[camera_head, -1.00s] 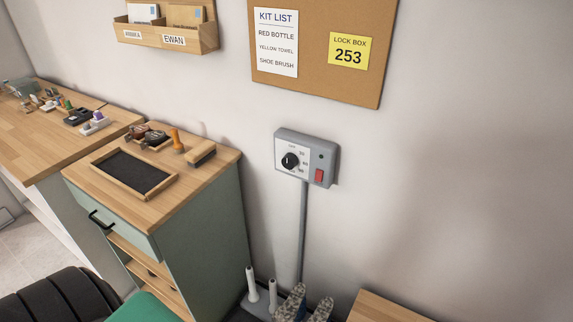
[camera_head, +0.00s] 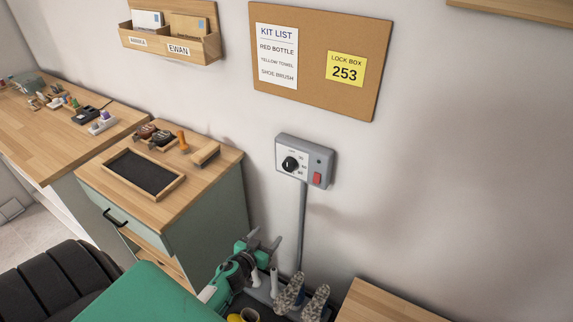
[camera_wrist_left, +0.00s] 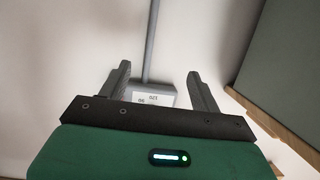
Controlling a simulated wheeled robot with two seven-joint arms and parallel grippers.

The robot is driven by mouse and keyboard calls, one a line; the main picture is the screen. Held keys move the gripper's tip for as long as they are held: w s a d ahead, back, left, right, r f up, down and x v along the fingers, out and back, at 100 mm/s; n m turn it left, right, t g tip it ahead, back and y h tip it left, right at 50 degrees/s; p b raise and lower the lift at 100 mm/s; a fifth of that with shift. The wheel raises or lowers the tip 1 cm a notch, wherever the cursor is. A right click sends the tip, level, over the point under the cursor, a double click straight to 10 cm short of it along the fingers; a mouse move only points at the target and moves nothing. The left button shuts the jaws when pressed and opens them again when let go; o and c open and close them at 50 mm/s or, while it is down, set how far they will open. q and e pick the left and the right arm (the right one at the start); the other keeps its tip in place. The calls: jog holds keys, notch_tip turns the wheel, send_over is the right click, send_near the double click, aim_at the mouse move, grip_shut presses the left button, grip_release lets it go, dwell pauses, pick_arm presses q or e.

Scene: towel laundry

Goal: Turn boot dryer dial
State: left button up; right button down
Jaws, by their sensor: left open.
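The boot dryer control box (camera_head: 304,161) is a grey box on the wall with a black round dial (camera_head: 290,164) on a white scale plate and a red switch (camera_head: 317,179). A grey conduit (camera_head: 302,225) runs down from it. My left gripper (camera_head: 264,241) is open and empty, below the box and left of the conduit, apart from the dial. In the left wrist view the open fingers (camera_wrist_left: 160,85) frame part of the box (camera_wrist_left: 154,95), which looks upside down there; the dial is hidden. My right gripper is not in view.
Below stands the boot dryer with white tubes and patterned boots (camera_head: 290,295), close to my left gripper. A green cabinet (camera_head: 205,225) with a tray and brushes on top is at left. A wooden surface (camera_head: 380,304) is at lower right.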

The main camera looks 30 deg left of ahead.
aim_at(287, 168)
pick_arm(q)
notch_tip(287, 168, up, 16)
jog(key=w+a+r+t+p, duration=0.1)
jog(key=w+a+t+p, duration=0.1)
jog(key=w+t, duration=0.1)
jog(key=w, duration=1.3)
jog(key=shift+w+a+f+b, duration=0.25)
jog(key=shift+a+b, duration=0.1)
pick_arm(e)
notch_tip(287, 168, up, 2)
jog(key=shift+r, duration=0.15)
pick_arm(q)
jog(key=shift+m, duration=0.3)
jog(key=c, duration=1)
